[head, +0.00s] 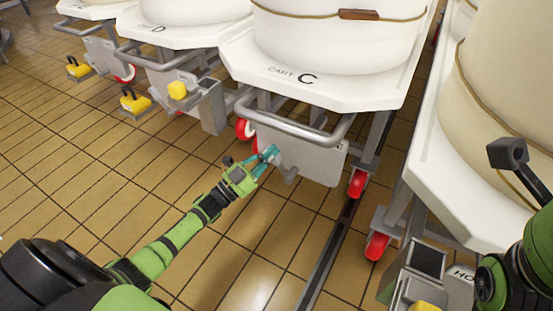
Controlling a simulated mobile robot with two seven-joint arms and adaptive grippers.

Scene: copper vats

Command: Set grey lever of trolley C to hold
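Trolley C (335,92), a white tray marked "CART C", carries a large pale vat and stands at the upper middle. A grey tubular bar (297,130) runs along its front, with a grey panel (318,163) below. My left gripper (272,154), with teal fingers, is at the left part of this panel, below the bar. The fingers look somewhat apart, but I cannot tell whether they grip anything. The grey lever cannot be made out clearly; the fingers cover part of that area.
Another white trolley (455,195) stands close on the right. A dark floor channel (327,255) runs below trolley C. Tiled floor is open at left.

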